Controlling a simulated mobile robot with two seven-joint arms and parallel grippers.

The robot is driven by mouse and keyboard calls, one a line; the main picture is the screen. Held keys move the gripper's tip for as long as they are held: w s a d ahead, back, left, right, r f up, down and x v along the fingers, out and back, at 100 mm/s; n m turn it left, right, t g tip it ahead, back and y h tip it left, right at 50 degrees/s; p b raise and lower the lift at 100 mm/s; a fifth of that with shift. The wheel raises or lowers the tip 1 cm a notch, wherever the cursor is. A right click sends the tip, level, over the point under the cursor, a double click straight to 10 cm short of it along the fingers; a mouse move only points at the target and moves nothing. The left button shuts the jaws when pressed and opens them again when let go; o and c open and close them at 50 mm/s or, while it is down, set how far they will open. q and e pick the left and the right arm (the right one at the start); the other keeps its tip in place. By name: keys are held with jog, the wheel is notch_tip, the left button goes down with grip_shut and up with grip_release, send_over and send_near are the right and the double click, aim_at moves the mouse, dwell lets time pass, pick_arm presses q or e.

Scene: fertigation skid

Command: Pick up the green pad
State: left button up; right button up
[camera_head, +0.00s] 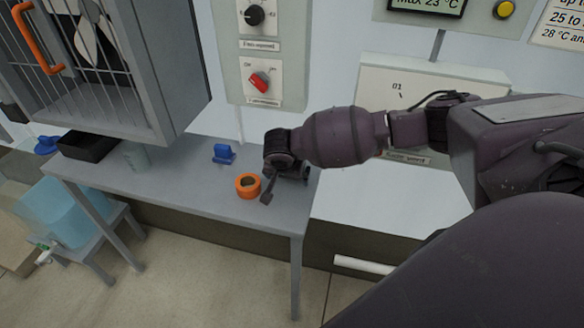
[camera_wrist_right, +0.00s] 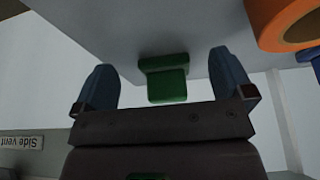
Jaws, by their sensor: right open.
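The green pad (camera_wrist_right: 168,85) shows in the right wrist view as a small stepped green block against the grey table surface. It lies between the two spread blue-grey fingers of my right gripper (camera_wrist_right: 161,62), with a visible gap to each finger. In the head view my right gripper (camera_head: 284,182) is low over the right end of the table, beside an orange ring. The green pad cannot be made out there; my gripper and wrist appear to hide it. My left gripper is not in view.
The orange ring (camera_head: 248,186) lies just left of my right gripper on the grey table (camera_head: 190,192). A blue block (camera_head: 223,154), a grey cup (camera_head: 136,156) and a black tray (camera_head: 88,146) stand farther left. A barred cabinet (camera_head: 150,70) overhangs the table's left part.

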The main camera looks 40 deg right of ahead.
jog(key=shift+w+d, duration=0.35)
jog(key=shift+d, duration=0.05)
jog(key=w+d, duration=0.1)
jog(key=w+d+b, duration=0.1)
jog(key=shift+w+d+f, duration=0.1)
jog(key=shift+w+d, duration=0.1)
jog(key=shift+d, duration=0.2)
jog(key=shift+w+d+f, duration=0.25)
jog(key=shift+f, duration=0.25)
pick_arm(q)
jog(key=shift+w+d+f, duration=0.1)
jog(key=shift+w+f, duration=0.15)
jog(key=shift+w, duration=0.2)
pick_arm(e)
jog(key=c, duration=1)
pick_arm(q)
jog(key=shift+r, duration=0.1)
pick_arm(e)
jog(key=shift+r, duration=0.15)
